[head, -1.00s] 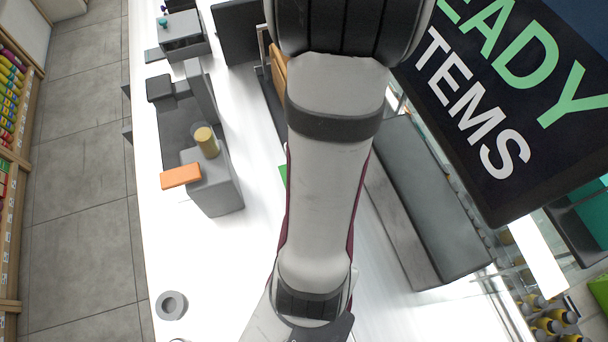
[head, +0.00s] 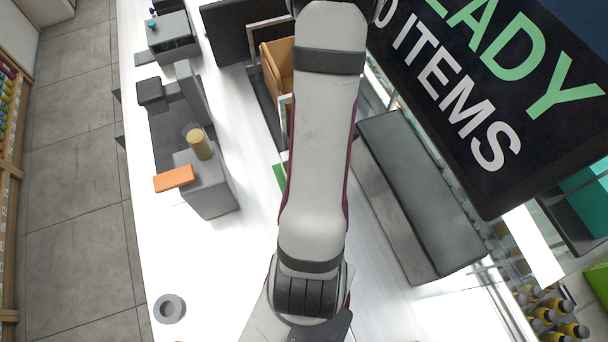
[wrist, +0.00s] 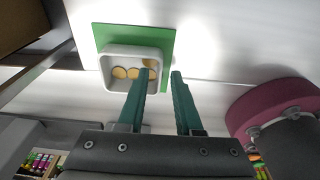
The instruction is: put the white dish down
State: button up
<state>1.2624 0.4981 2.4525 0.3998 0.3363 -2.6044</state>
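The white dish (wrist: 104,72), a squarish dish with several yellow round pieces inside, shows in the wrist view. My gripper (wrist: 160,73) has two teal fingers spread apart. The left finger overlaps the dish's inside and the right finger is outside its right wall. A gap shows between fingers and wall, so I see no grip. In the head view, a sliver of the green mat (head: 279,178) shows beside my arm; the dish and gripper are hidden.
A grey block with a yellow cylinder (head: 201,145) and an orange piece (head: 173,179) stands left on the white counter (head: 165,255). A long dark box (head: 415,190) and a large sign (head: 480,100) are right.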

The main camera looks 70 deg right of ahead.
jog(key=r, duration=0.5)
jog(key=s+r, duration=0.1)
jog(key=r, duration=0.1)
jog(key=shift+d+r, duration=0.35)
jog(key=shift+d, duration=0.05)
jog(key=w+a+r+m, duration=0.55)
jog(key=w+a, duration=0.25)
jog(key=a, duration=0.3)
jog(key=s+a+r+m, duration=0.2)
jog(key=a+r+m, duration=0.1)
jog(key=a, duration=0.4)
jog(key=s+a+r+m+g, duration=0.1)
jog(key=s+a+r+m, duration=0.1)
jog(key=a+m, duration=0.4)
jog(key=shift+s+a+r+y, duration=0.15)
jog(key=shift+a+r+y, duration=0.15)
jog(key=shift+a+r, duration=0.65)
